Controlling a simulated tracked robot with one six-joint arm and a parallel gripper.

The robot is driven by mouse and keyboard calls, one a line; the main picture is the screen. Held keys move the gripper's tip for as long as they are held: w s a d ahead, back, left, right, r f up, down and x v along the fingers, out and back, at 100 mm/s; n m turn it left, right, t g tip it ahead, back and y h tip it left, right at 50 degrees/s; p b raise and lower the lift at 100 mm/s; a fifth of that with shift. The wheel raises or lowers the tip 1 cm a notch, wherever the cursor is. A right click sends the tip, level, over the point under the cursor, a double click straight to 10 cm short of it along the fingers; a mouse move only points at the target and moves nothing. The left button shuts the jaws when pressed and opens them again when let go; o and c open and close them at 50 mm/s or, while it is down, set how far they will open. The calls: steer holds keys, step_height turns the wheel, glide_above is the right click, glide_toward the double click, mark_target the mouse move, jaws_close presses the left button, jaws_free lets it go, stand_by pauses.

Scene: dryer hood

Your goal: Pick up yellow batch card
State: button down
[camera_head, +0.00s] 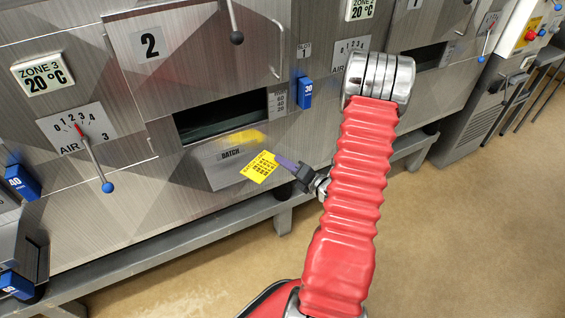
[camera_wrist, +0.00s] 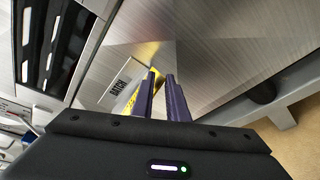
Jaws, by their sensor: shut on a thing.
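The yellow batch card (camera_head: 260,167) carries dark print and is tilted in front of the metal BATCH holder (camera_head: 222,168) under door 2. My gripper (camera_head: 279,160) has purple fingers, and they are shut on the card's right edge in the head view. In the wrist view my gripper (camera_wrist: 160,82) reaches toward the panel, and a strip of the yellow card (camera_wrist: 134,100) shows beside the left finger. Most of the card is hidden there by the fingers. The BATCH holder (camera_wrist: 119,85) is just left of it. A yellow reflection lies on the metal above the holder.
A dark slot (camera_head: 222,117) opens above the holder. A blue 30 tag (camera_head: 305,92) hangs to its right. A lever with a blue knob (camera_head: 107,187) sticks out at the left. A grey rail (camera_head: 170,228) runs below the panel. The floor (camera_head: 450,240) at right is clear.

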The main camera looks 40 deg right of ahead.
steer(key=shift+s+d+f, duration=0.1)
steer(key=shift+s+d, duration=0.15)
steer(key=shift+s, duration=0.5)
steer(key=c, duration=1.6)
jaws_free()
steer(key=shift+c, duration=0.2)
steer(key=s+r, duration=0.2)
steer(key=s, duration=1.1)
steer(key=shift+s+a+r, duration=0.25)
steer(key=shift+a+r, duration=0.1)
steer(key=shift+r, duration=0.05)
